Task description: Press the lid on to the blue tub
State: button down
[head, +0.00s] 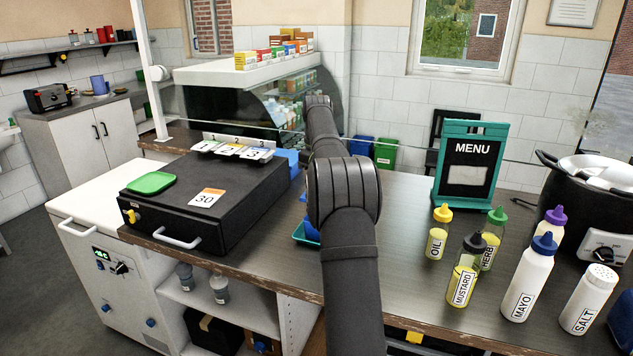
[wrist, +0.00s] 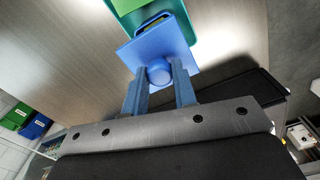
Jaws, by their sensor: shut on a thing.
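In the wrist view my gripper (wrist: 160,80) is shut on the round knob (wrist: 159,71) of a flat blue lid (wrist: 142,49). Just beyond the lid is the blue tub (wrist: 178,19), partly covered by it in this view. In the head view only a bit of blue, likely the tub (head: 311,232), shows beside my arm, which hides the gripper.
A black box (head: 180,212) with a green lid-like piece (head: 151,182) stands left of my arm. Several bottles (head: 462,284), a menu stand (head: 468,165) and a black pot (head: 590,215) stand to the right. The counter between my arm and the bottles is clear.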

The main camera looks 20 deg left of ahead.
jog(key=shift+f, duration=2.3)
jog(key=shift+f, duration=1.45)
dwell(2.6)
jog(key=c, duration=1.1)
grip_release()
jog(key=shift+r, duration=3.45)
